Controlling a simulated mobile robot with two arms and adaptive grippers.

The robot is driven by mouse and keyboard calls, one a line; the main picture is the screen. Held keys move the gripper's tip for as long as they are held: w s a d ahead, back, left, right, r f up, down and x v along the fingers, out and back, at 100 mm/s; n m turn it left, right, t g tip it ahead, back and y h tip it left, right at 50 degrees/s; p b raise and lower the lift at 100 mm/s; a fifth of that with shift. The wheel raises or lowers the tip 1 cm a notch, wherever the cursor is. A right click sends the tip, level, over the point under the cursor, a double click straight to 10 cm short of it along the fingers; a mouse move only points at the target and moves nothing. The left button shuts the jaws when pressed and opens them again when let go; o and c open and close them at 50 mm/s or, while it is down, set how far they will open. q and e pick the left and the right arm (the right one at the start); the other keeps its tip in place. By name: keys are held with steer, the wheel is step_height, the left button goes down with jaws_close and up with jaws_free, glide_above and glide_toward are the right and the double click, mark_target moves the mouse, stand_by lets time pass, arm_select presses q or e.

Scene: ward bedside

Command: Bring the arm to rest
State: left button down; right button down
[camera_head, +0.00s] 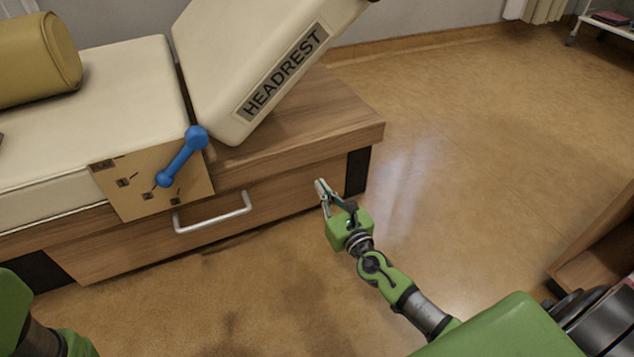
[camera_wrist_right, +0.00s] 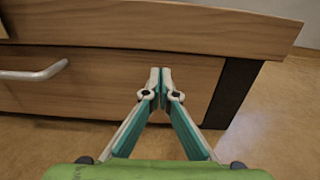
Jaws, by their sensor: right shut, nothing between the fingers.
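My right gripper (camera_head: 321,187) is shut and empty, in front of the right end of the bed's wooden base. In the right wrist view my right gripper (camera_wrist_right: 160,72) has its two fingertips together, with the drawer front (camera_wrist_right: 100,85) behind them. It looks apart from the drawer, though the exact gap cannot be told. Part of my left arm shows at the lower left of the head view; its gripper is out of the picture.
The bed has a drawer handle (camera_head: 213,213), a blue lever (camera_head: 180,158) on a wooden plate (camera_head: 130,200), and a raised headrest (camera_head: 215,75). A tan bolster (camera_head: 35,60) lies on the mattress. A wooden piece (camera_head: 600,250) stands at right. The floor (camera_head: 470,130) between is clear.

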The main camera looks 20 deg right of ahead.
steer(key=s+p, duration=0.1)
steer(key=s, duration=0.6)
steer(key=shift+s, duration=0.15)
